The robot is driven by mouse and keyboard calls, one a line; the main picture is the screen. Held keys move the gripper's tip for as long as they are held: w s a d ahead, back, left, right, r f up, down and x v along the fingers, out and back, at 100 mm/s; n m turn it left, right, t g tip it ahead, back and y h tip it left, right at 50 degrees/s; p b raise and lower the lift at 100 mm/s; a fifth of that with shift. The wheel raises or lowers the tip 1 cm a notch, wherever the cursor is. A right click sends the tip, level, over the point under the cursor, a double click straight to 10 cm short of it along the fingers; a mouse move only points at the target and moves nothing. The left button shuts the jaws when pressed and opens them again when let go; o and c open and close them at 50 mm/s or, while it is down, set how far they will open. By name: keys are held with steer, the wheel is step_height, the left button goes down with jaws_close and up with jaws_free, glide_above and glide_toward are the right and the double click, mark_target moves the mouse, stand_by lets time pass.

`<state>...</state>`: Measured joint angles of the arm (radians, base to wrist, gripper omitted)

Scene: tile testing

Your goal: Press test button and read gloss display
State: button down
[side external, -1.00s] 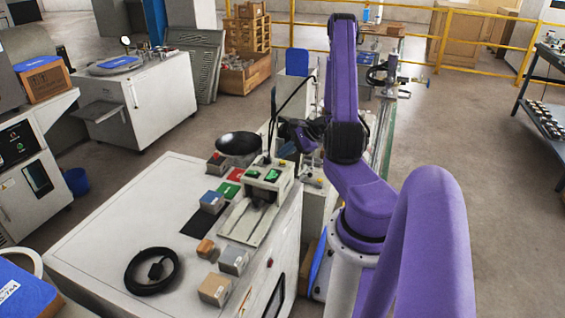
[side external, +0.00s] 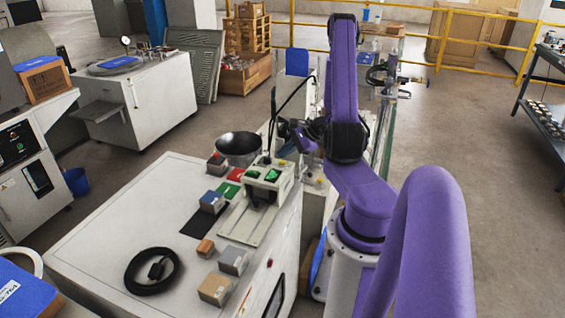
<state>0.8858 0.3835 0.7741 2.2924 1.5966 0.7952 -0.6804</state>
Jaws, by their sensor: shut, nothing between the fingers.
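The gloss tester (side external: 262,186) is a pale grey device on the white cabinet top. Its upper face has two green areas (side external: 263,174), too small to read; I cannot tell which is a display and which a button. My gripper (side external: 283,126) is dark and shut, with nothing held. It is behind and above the tester in the picture, apart from it. Its fingertips are small and partly lost against the dark arm parts and a black cable.
The cabinet's left part is clear. A black cable rises behind the tester.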

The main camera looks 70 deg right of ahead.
mark_target(285, 162)
steer(key=shift+f, duration=0.25)
steer(key=shift+f, duration=0.2)
steer(key=shift+f, duration=0.45)
stand_by(0.7)
steer(key=shift+r, duration=0.9)
steer(key=shift+r, duration=2.5)
